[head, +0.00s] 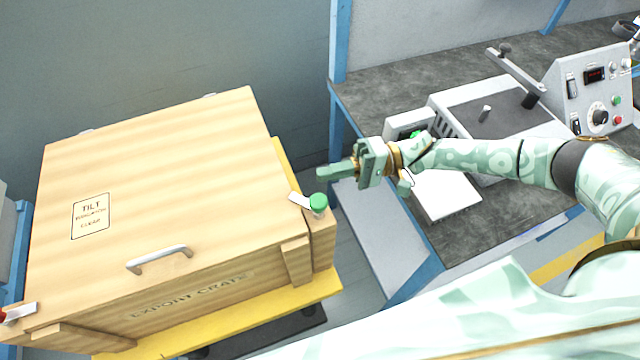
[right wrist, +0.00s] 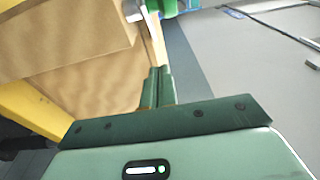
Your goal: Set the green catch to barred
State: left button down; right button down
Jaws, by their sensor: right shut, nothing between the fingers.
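The green catch (head: 300,199) is a pale lever with a round green knob (head: 318,203), on the right front corner of a wooden crate (head: 150,160). The lever points left from the knob, with its end at the lid's edge. In the right wrist view, a green piece, likely the knob (right wrist: 166,6), shows at the top edge, partly cut off. My right gripper (head: 323,173) is shut and empty, its fingertips just beyond the knob in the head view and apart from it. Its closed fingers (right wrist: 156,86) also show in the right wrist view. My left gripper is out of view.
A red-tipped catch (head: 18,312) sits on the crate's left front corner. The lid has a metal handle (head: 160,258) and a printed label (head: 91,215). The crate rests on a yellow base (head: 225,322). A grey bench (head: 400,85) with a control box (head: 597,92) stands at right.

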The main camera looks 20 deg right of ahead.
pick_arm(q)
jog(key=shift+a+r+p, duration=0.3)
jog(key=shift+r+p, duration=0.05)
pick_arm(e)
jog(key=s+a, duration=0.2)
jog(key=a, duration=0.1)
jog(key=shift+s+a, duration=0.2)
jog(key=shift+s, duration=0.05)
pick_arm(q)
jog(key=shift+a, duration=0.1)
pick_arm(e)
jog(key=a+n+g, duration=0.1)
jog(key=g, duration=0.1)
jog(key=shift+w+n+g, duration=0.1)
jog(key=shift+n+g, duration=0.2)
